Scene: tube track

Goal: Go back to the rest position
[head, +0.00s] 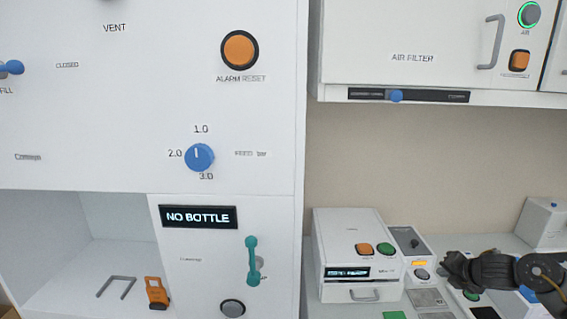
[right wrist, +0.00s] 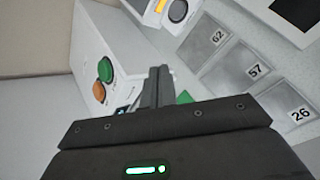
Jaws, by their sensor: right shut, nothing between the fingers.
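My right gripper (head: 453,268) shows at the right edge of the head view, over the bench beside a white box with buttons. In the right wrist view its two dark fingers (right wrist: 157,78) are together, with nothing between them. The white box (head: 329,247) with an orange button and a green button stands to its left. The box also shows in the right wrist view (right wrist: 88,42). My left gripper is not in view.
A large white cabinet (head: 100,110) with a blue dial (head: 199,157) fills the left. A teal handle (head: 252,262) sits below its "NO BOTTLE" display (head: 198,217). An air filter unit (head: 400,40) hangs above the bench. Numbered grey plates (right wrist: 235,70) lie near my right gripper.

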